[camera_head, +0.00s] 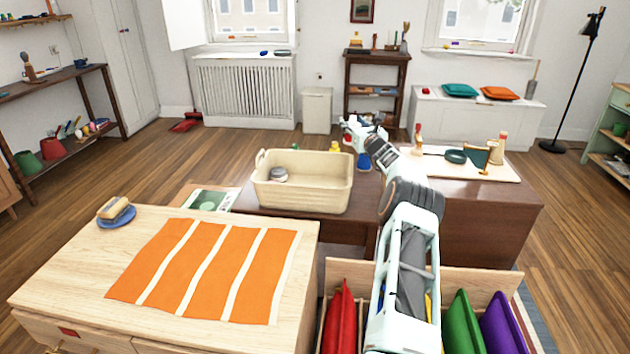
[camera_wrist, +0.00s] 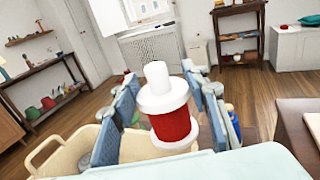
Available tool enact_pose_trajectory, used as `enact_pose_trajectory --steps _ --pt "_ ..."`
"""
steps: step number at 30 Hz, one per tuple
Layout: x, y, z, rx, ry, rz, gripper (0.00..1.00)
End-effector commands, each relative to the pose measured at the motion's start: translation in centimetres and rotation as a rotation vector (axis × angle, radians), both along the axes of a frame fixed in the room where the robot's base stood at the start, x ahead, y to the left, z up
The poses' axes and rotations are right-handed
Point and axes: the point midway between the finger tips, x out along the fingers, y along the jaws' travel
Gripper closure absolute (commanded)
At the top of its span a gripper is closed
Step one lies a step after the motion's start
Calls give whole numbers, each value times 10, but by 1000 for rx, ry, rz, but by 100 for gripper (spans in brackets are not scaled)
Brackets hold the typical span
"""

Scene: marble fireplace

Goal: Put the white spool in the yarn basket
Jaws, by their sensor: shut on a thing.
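My gripper (camera_head: 354,128) is raised above the dark table, to the right of the yarn basket. In the wrist view my gripper (camera_wrist: 163,82) is shut on the white spool (camera_wrist: 158,88), which has white ends and a red middle and stands roughly upright between the fingers. The yarn basket (camera_head: 303,202) is a cream, open bin with handles on the dark table. It also shows at the lower left of the wrist view (camera_wrist: 62,158). A small grey-white round thing (camera_head: 278,174) lies inside it. The spool is hard to make out in the head view.
A blue object (camera_head: 364,161) and a yellow one (camera_head: 335,147) stand right of and behind the basket. A light board (camera_head: 470,170) with tools lies at the right. A wooden cabinet with an orange striped cloth (camera_head: 205,268) and an open box of coloured folders (camera_head: 465,322) are nearer.

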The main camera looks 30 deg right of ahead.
Motion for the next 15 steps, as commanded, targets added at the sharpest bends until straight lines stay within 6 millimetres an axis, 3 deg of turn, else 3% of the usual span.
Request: enact_pose_trajectory --steps 15 --pt "-10 67 -31 0 2 4 84"
